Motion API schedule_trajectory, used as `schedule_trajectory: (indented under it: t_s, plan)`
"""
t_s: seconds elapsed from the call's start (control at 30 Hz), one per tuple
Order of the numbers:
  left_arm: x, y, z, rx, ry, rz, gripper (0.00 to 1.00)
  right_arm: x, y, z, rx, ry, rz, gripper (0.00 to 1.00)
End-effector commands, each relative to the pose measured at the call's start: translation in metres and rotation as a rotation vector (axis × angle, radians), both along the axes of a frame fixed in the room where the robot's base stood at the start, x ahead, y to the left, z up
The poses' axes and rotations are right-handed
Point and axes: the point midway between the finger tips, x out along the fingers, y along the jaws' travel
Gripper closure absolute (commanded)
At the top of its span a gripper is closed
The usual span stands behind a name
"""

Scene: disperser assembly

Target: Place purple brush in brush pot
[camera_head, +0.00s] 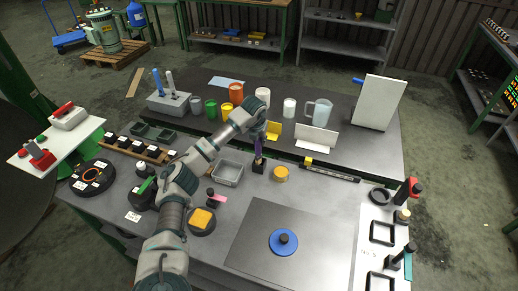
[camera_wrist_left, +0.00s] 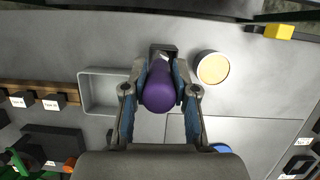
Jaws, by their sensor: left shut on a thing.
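My left gripper (camera_head: 262,133) points down over the middle of the bench. It is shut on the purple brush (camera_head: 258,146), which hangs roughly upright below the fingers. In the left wrist view the brush (camera_wrist_left: 159,88) is a thick purple cylinder between the two fingers (camera_wrist_left: 160,92). A small dark square pot (camera_head: 258,165), likely the brush pot, is directly under the brush; it shows partly behind the brush in the left wrist view (camera_wrist_left: 164,49). The brush's lower end meets or enters the pot in the picture; I cannot tell how deep. My right gripper is not in view.
A grey metal tray (camera_head: 228,173) is left of the pot and a yellow-topped round jar (camera_head: 281,174) is right of it. Cups and a clear jug (camera_head: 320,110) stand on the raised shelf behind. A flat plate with a blue disc (camera_head: 283,242) lies in front.

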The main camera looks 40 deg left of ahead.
Motion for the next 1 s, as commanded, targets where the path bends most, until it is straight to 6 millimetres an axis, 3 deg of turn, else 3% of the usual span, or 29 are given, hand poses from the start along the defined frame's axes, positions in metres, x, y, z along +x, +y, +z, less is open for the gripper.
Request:
schedule_trajectory:
  t_s: [0.23,0.43,0.47,0.53,0.87,1.0]
  plan:
    - [-0.001,-0.004,-0.035,0.003,0.008,-0.001,1.0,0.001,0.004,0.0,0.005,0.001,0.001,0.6]
    - [0.0,-0.001,-0.039,-0.001,0.006,-0.002,1.0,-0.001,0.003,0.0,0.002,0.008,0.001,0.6]
    - [0.0,-0.001,-0.038,-0.001,0.006,-0.002,0.65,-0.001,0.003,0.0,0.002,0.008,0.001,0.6]
    - [-0.001,0.0,-0.037,0.0,0.004,-0.001,0.48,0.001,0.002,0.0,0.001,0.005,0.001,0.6]
    - [-0.001,-0.001,-0.033,0.001,0.001,-0.001,0.47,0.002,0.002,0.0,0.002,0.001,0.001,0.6]
    - [-0.004,-0.005,-0.017,0.003,-0.002,-0.003,0.47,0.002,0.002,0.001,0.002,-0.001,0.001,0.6]
